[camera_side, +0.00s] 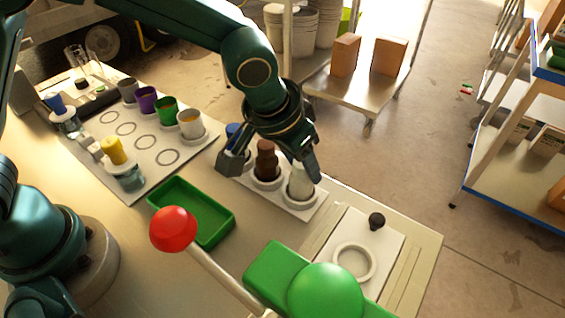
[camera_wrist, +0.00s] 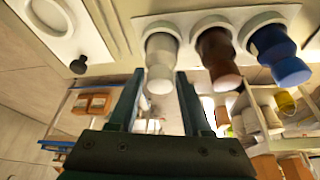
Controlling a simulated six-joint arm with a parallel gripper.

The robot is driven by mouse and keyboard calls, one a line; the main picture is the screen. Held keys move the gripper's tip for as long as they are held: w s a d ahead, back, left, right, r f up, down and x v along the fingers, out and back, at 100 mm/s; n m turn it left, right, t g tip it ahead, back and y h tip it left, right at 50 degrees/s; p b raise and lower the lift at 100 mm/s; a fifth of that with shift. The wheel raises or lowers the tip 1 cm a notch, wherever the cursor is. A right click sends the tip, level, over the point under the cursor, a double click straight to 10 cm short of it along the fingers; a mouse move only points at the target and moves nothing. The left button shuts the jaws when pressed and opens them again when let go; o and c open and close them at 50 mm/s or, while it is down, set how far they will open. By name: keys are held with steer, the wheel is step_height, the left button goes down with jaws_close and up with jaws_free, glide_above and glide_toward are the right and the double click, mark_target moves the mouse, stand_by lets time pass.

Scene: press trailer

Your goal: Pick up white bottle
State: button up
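The white bottle (camera_side: 300,183) stands upright in a ring on a white holder plate (camera_side: 314,208), at the near right end of a row of bottles. In the wrist view the white bottle (camera_wrist: 161,58) shows ahead, between the tips of my two fingers. My gripper (camera_side: 275,166) is open and empty, its fingers spread above and around the row in the side view. The wrist view shows the open gripper (camera_wrist: 160,78) with a clear gap between the fingers. Contact with the bottle cannot be made out. Part of the bottle's top is hidden by my gripper in the side view.
A brown bottle (camera_side: 266,160) and a blue bottle (camera_side: 234,131) stand beside the white one. A green tray (camera_side: 215,235), a red ball-topped lever (camera_side: 173,229) and a green press part (camera_side: 325,290) are nearer. A plate with a ring (camera_side: 353,261) lies to the right.

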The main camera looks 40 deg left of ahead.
jaws_close()
steer(key=shift+s+f, duration=0.1)
stand_by(1.1)
